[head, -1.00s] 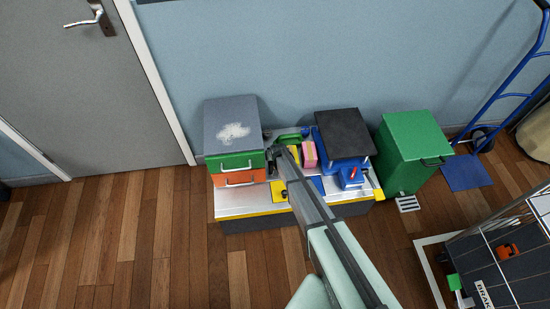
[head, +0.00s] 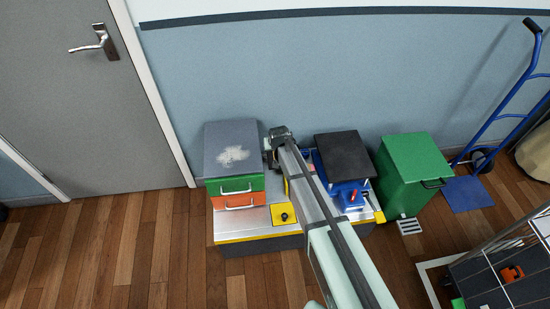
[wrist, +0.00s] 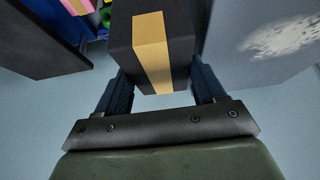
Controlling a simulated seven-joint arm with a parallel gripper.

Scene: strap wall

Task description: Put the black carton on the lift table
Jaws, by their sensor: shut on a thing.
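The black carton (wrist: 185,45) has a tan stripe down its face and sits between the two fingers of my gripper (wrist: 161,84) in the wrist view. My gripper is shut on it. In the head view my gripper (head: 280,140) is above the back of the bench, and my arm hides most of the carton. What looks like the lift table (head: 345,152), a black top on a blue base, stands just right of my arm. Its dark top also shows at the left of the wrist view (wrist: 40,45), apart from the carton.
A grey-topped stack of a green drawer (head: 236,185) and an orange drawer stands left of my gripper. A green bin (head: 408,170) is right of the lift table. The blue wall (head: 250,70) is close behind. Pink and green items (wrist: 76,6) lie on the bench.

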